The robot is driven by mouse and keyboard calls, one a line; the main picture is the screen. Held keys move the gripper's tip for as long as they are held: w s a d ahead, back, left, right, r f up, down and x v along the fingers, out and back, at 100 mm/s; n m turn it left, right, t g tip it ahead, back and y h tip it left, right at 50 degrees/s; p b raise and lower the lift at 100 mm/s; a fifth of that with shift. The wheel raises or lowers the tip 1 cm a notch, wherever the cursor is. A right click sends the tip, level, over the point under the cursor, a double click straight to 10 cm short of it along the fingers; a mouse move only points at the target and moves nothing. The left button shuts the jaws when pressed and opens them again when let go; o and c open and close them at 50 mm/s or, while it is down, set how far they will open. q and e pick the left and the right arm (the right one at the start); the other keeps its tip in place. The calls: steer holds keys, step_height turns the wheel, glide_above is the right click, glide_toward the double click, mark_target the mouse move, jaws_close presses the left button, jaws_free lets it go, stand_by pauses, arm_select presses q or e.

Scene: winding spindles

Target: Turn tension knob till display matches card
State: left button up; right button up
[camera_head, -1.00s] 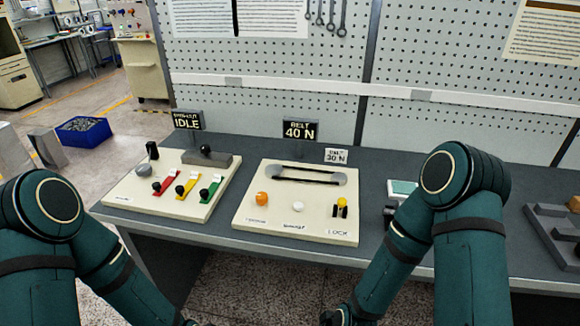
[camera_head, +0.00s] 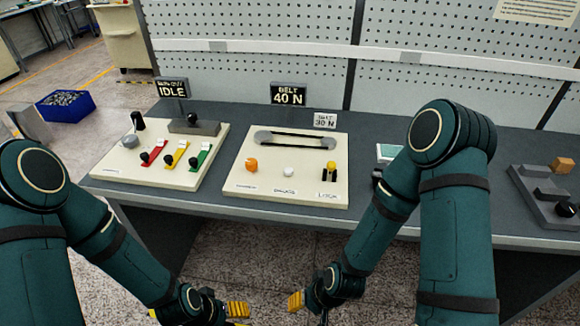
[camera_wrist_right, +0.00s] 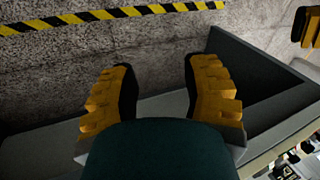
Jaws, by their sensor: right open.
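The dark display (camera_head: 289,95) behind the right-hand cream panel (camera_head: 222,187) reads "BELT 40 N". The small white card (camera_head: 326,120) beside it reads "30 N" under a small word. An orange knob (camera_head: 252,165) sits at the panel's left; its label is too small to read, so I cannot tell surely that it is the tension knob. My right gripper (camera_head: 297,299) is low in front of the table; in the right wrist view (camera_wrist_right: 160,72) its yellow fingers are apart and empty. My left gripper (camera_head: 237,310) is also low, its jaws partly out of frame.
The panel also has a belt loop (camera_head: 297,138), a white knob (camera_head: 289,172) and a yellow-topped lever (camera_head: 331,168) marked LOCK. A left panel (camera_head: 107,172) holds coloured levers, with an IDLE display (camera_head: 171,88) behind. Grey fixtures (camera_head: 537,192) stand far right. The table's front edge lies above both grippers.

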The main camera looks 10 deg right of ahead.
steer(key=shift+c, duration=0.4)
jaws_close()
stand_by(1.1)
